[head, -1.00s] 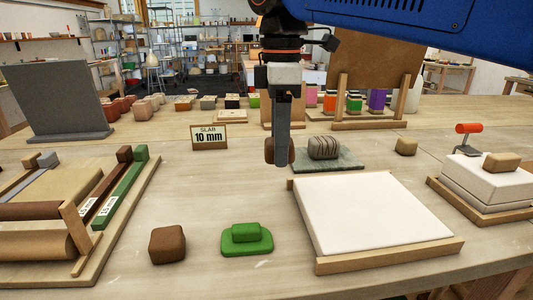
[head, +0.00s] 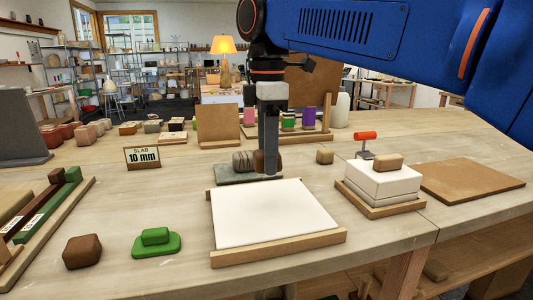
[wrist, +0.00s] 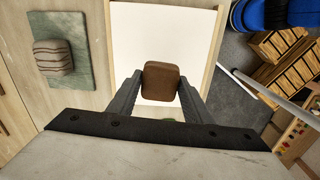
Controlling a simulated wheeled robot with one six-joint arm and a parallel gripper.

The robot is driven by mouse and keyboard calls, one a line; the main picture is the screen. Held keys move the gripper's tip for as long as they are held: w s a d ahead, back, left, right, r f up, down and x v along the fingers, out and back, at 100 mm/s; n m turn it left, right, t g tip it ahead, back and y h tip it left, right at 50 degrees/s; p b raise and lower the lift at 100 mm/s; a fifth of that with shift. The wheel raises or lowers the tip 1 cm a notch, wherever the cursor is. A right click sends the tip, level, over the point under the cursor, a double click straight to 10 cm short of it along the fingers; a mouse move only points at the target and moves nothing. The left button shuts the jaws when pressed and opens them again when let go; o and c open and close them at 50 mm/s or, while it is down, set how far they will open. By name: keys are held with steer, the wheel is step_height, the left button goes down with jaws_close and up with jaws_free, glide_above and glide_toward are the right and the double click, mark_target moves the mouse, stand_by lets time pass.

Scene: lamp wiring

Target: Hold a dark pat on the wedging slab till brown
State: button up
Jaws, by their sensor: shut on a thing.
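My gripper (head: 267,170) is shut on a dark brown pat (head: 258,162) and holds it upright between its fingers. In the wrist view the brown pat (wrist: 160,82) sits between both fingertips, with the white slab behind it. The white wedging slab (head: 270,215) lies in a wooden frame on the table. In the head view my gripper is at the slab's back edge; the height above it is hard to tell. Another brown block (head: 82,252) sits on the table at front left.
A striped grey lump (head: 243,159) on a slate (head: 230,177) is just behind my gripper. A green block (head: 155,242) is left of the slab. A "10 mm" sign (head: 142,157) stands back left.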

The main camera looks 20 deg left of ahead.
steer(key=shift+f, duration=0.15)
glide_above(267, 205)
steer(key=shift+f, duration=2.85)
steer(key=shift+f, duration=0.2)
steer(key=shift+f, duration=1.3)
stand_by(1.2)
steer(key=shift+r, duration=3.55)
steer(key=shift+r, duration=0.1)
